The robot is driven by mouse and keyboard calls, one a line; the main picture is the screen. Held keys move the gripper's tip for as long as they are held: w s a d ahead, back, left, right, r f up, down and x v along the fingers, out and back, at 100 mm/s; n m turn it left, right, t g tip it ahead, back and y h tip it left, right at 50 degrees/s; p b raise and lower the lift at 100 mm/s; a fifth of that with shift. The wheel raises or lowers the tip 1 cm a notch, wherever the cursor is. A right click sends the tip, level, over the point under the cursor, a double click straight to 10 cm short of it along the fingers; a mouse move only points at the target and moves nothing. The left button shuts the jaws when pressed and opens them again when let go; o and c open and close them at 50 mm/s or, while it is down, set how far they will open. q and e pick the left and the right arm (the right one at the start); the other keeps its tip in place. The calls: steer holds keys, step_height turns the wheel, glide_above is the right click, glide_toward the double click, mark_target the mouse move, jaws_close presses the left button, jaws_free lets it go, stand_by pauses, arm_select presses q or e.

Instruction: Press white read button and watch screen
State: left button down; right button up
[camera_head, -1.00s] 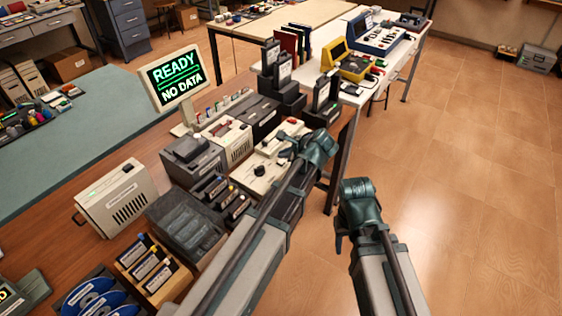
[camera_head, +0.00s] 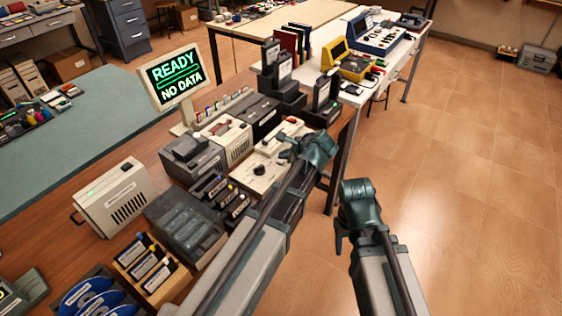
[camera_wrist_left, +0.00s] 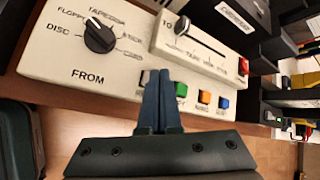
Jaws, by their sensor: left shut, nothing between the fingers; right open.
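The cream control panel (camera_head: 252,178) sits on the wooden bench in the head view. In the left wrist view the panel (camera_wrist_left: 60,72) shows a black FROM dial (camera_wrist_left: 99,36), a TO slider and a row of buttons: green (camera_wrist_left: 181,89), orange (camera_wrist_left: 204,97) and blue (camera_wrist_left: 223,103). A pale button (camera_wrist_left: 147,77) is partly hidden by my left fingers. My left gripper (camera_head: 290,155) is shut and empty, its fingertips (camera_wrist_left: 160,84) over the button row; contact cannot be told. The screen (camera_head: 174,78) reads READY, NO DATA. My right gripper (camera_head: 340,238) is open, over the floor.
Beige and dark drive boxes, including a beige one (camera_head: 114,197), crowd the bench around the panel. A red button (camera_wrist_left: 243,66) is at the slider's right end. Open tiled floor (camera_head: 470,200) lies to the right.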

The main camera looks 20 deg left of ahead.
arm_select(q)
steer(key=shift+f+b, duration=0.4)
stand_by(0.5)
steer(key=shift+r, duration=0.1)
steer(key=shift+r+p, duration=0.75)
steer(key=shift+p, duration=0.05)
steer(key=shift+r, duration=0.1)
step_height(320, 180, up, 5)
steer(key=p, duration=0.5)
steer(key=shift+s, duration=0.1)
stand_by(0.7)
